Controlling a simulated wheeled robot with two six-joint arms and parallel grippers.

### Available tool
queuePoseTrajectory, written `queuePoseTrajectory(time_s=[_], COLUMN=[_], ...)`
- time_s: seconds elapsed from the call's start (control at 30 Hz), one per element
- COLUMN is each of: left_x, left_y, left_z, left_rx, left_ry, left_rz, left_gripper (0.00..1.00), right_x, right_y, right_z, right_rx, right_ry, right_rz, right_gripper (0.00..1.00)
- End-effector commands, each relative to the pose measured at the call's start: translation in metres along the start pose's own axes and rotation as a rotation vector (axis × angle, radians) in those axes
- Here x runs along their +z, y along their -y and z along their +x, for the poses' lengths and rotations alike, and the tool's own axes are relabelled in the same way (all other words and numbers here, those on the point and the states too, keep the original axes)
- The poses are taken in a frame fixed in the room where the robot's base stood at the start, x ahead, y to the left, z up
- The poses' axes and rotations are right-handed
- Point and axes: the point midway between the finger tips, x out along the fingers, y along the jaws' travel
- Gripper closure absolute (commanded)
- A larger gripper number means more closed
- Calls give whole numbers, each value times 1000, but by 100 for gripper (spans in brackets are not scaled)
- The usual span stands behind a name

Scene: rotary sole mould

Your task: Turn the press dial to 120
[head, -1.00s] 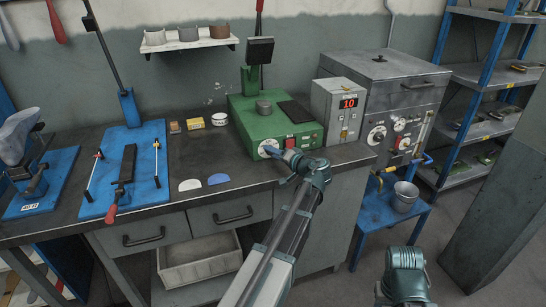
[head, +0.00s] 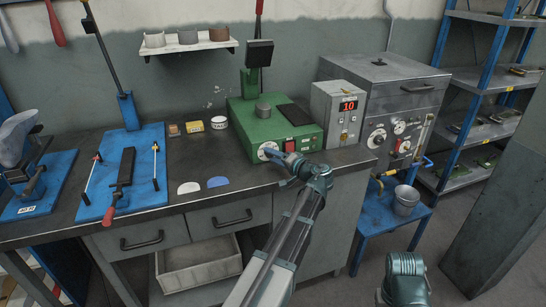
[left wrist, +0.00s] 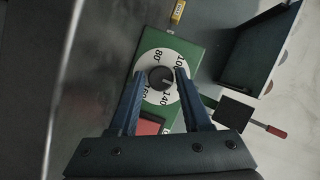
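The press dial is a white numbered disc (head: 267,150) on the front of the green press (head: 250,128). My left gripper (left wrist: 160,72) is open, one finger on each side of the knob, with gaps showing. It also shows in the head view (head: 273,154), just in front of the dial. I cannot tell its exact distance.
A red button (head: 289,145) is beside the dial. White (head: 188,187) and blue (head: 218,180) half-discs lie on the bench (head: 235,172), whose front edge runs below my left gripper.

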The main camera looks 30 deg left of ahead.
Motion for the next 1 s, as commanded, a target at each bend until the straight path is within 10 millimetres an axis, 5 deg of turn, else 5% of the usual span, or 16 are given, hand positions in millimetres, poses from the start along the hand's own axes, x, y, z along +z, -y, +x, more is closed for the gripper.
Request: queuePoseTrajectory(time_s=[0.1,0.47,1.0], left_x=[0,0,0], left_y=[0,1,1], left_z=[0,-4,-108], left_rx=[-1,-2,0], left_ry=[-1,-3,-4], left_rz=[0,0,1], left_gripper=[29,29,29], right_x=[0,0,1], right_y=[0,0,-2], right_z=[0,-1,-19], right_rx=[0,0,0], right_ry=[0,0,0], right_rz=[0,0,0], right_gripper=[50,50,50])
